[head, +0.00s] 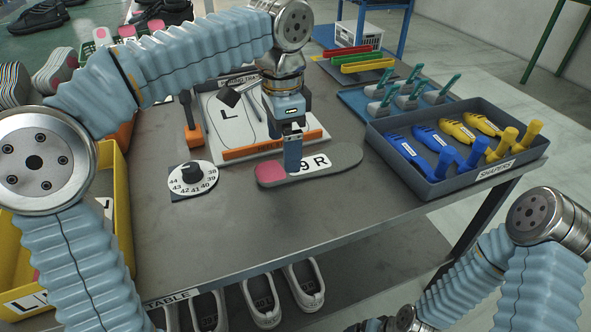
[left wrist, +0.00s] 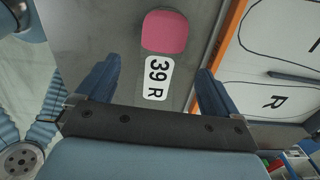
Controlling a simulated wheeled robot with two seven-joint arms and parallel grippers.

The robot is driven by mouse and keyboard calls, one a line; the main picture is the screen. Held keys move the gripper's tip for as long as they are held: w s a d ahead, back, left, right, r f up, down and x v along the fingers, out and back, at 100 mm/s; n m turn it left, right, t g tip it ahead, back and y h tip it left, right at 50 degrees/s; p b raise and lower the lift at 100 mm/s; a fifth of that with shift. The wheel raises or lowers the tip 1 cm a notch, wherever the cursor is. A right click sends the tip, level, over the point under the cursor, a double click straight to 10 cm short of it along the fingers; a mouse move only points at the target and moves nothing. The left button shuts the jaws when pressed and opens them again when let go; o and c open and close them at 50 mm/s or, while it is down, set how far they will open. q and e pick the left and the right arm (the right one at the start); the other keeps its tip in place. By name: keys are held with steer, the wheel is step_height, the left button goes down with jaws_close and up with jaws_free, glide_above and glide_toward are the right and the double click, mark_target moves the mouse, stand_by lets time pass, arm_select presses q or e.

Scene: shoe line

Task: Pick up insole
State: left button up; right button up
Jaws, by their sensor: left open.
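The insole (head: 343,158) is a flat grey sole with a pink heel and a white label reading 39 R. It lies on the table in front of the white board. My left gripper (head: 293,158) is over the middle of the insole, pointing down. In the left wrist view the pink heel and label of the insole (left wrist: 164,32) show between the two spread fingers of my left gripper (left wrist: 156,82), which holds nothing. Part of the insole is hidden behind the finger in the head view. My right arm shows at the lower right, but its fingers are not visible.
A white board with an orange edge (head: 262,149) is just behind the insole. A size dial (head: 192,180) sits to the left. A dark shapers tray (head: 450,187) with blue and yellow shapers stands to the right. The table's front middle (head: 255,235) is clear.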

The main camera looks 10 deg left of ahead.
mark_target(313, 163)
arm_select(q)
step_height(313, 163, down, 5)
steer(key=shift+w+a+f+b, duration=0.1)
steer(key=shift+a+b, duration=0.05)
steer(key=shift+b, duration=0.15)
steer(key=c, duration=1.1)
